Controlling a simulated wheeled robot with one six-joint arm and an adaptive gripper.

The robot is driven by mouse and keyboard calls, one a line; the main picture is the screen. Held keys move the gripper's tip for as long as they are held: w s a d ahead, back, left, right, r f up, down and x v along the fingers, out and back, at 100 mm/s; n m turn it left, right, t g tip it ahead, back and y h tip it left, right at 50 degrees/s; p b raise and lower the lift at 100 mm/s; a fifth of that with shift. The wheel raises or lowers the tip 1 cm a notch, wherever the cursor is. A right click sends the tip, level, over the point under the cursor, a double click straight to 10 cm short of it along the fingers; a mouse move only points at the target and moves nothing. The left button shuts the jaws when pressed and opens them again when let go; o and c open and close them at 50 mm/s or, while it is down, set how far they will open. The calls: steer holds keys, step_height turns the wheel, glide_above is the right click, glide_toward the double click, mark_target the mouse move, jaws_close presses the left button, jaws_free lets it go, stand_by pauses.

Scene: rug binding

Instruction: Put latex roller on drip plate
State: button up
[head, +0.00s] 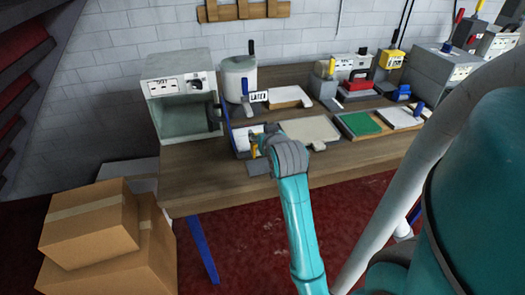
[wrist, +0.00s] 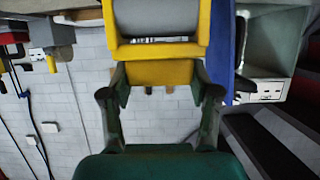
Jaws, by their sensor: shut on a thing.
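The latex roller shows in the wrist view as a yellow frame (wrist: 158,73) with a pale grey roller (wrist: 158,18) beyond it. My gripper (wrist: 160,82) is shut on the roller's yellow part, with one finger on each side. In the head view my gripper (head: 262,148) is over the front left of the workbench, and a bit of the roller's yellow (head: 253,151) shows beside it. A small dark grey plate (head: 259,168), which may be the drip plate, lies at the bench's front edge just below my gripper. My arm hides part of it. I cannot tell whether the roller touches anything.
A blue-sided tray (head: 240,139) stands right behind my gripper. A grey open-fronted box (head: 183,105) and a pot with a LATEX sign (head: 238,78) stand behind. A beige board (head: 310,131) and a green pad (head: 360,124) lie to the right. Cardboard boxes (head: 92,232) stand on the floor.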

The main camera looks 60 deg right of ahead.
steer(key=shift+f, duration=2.65)
steer(key=o, duration=1.4)
steer(key=shift+f, duration=0.15)
